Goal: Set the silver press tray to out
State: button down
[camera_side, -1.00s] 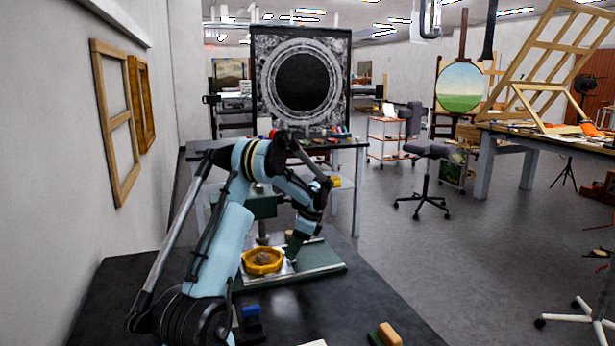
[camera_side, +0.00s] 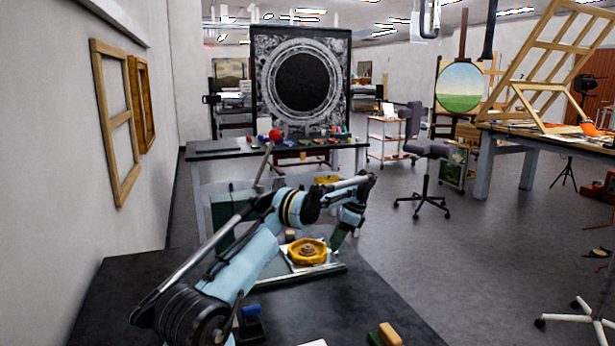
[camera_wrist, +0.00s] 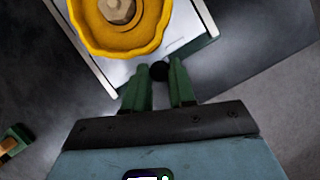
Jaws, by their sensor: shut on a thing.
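The silver press tray (camera_side: 288,262) lies on the green base of the press and carries a yellow scalloped mould (camera_side: 307,251) with a pale lump in it. In the wrist view the tray (camera_wrist: 196,35) fills the top, with the mould (camera_wrist: 118,42) on it. My gripper (camera_wrist: 158,78) is shut on the tray's black knob (camera_wrist: 160,69) at the tray's near edge. In the side view my gripper (camera_side: 337,240) is low at the right side of the tray. The green press body (camera_side: 226,212), with a red-balled lever (camera_side: 275,135), is partly hidden by my arm.
A blue-topped item (camera_side: 250,312) and a wood-and-green block (camera_side: 388,334) lie on the dark bench (camera_side: 350,310) near the front. The bench right of the tray is clear. A paint-strewn table (camera_side: 230,150) stands behind.

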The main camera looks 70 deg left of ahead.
jog(key=shift+w, duration=0.65)
jog(key=c, duration=1.2)
grip_release()
jog(key=w+d+r, duration=0.1)
jog(key=d+r, duration=0.6)
jog(key=w+d+r, duration=0.1)
jog(key=d+r, duration=0.3)
jog(key=shift+w+d, duration=0.2)
jog(key=shift+w, duration=0.1)
